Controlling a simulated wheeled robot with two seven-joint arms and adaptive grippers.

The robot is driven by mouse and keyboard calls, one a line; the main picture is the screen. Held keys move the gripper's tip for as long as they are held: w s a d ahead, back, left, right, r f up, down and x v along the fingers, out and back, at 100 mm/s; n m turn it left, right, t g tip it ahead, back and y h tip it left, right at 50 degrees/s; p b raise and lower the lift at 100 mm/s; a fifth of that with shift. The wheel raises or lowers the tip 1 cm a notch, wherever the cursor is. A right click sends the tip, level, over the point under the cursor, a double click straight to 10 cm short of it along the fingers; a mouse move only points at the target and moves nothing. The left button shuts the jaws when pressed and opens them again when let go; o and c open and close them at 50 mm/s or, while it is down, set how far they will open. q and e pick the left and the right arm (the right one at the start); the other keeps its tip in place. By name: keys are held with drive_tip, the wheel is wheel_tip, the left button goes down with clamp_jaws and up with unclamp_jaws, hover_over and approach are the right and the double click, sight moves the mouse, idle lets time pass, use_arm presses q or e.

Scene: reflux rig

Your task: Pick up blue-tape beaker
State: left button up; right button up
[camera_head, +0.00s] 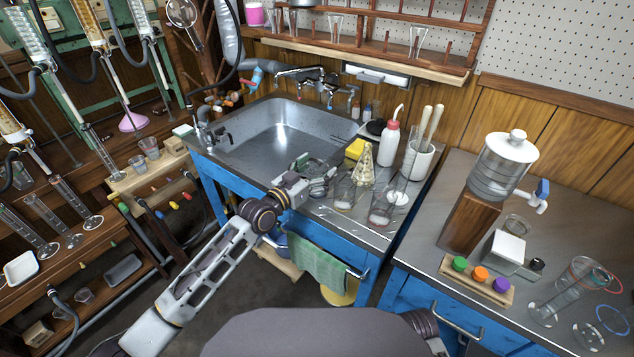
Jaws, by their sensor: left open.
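A second clear beaker with a reddish mark (381,211) stands further right, near the front edge. I cannot make out blue tape on either of them. Both stand upright, and the fingers do not appear closed on any glass. A blue ring (613,320) shows at the far right bench, but I cannot tell whether it belongs to a beaker. My right gripper is out of view.
Behind the beakers are a yellow sponge (355,149), a drying cone (363,168), a white wash bottle (388,143) and a white pot (417,161) with pestles. The sink (285,130) is left. A water dispenser (503,165) stands on the right bench.

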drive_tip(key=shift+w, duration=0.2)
use_arm(q)
drive_tip(key=shift+c, duration=0.5)
drive_tip(key=c, duration=1.1)
drive_tip(key=shift+r, duration=0.25)
drive_tip(key=shift+r+p, duration=0.5)
drive_tip(key=shift+r, duration=0.8)
wheel_tip(320, 180, up, 7)
drive_tip(key=p, duration=0.2)
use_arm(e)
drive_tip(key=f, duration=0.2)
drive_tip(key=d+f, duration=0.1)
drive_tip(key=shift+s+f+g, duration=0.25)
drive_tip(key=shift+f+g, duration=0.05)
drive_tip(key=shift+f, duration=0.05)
